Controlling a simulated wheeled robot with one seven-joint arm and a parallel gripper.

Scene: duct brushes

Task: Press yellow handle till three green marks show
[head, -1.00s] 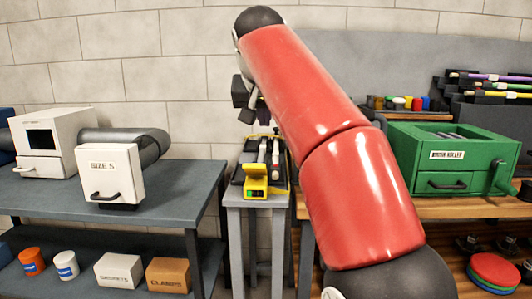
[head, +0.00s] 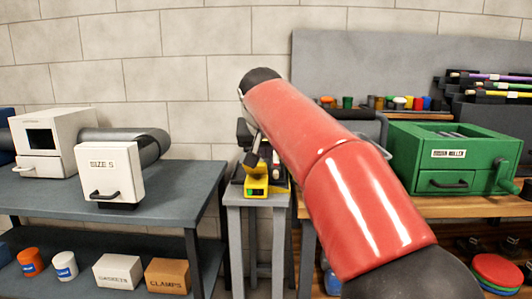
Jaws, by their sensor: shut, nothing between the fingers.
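A yellow device (head: 256,187) sits on the narrow grey stand in the middle of the head view. It has a small dark window on its front. Whether green marks show there is too small to tell. My gripper (head: 252,160) is shut and empty, pointing down just over the device. It hides most of the device's upper part, so I cannot make out the yellow handle or tell whether the fingers touch it.
The narrow grey stand (head: 255,202) stands between a dark table (head: 165,195) on the left and a wooden bench on the right. A white box marked SIZE 5 (head: 109,173) and a green brush roller box (head: 455,158) stand to either side. My red arm crosses from the right.

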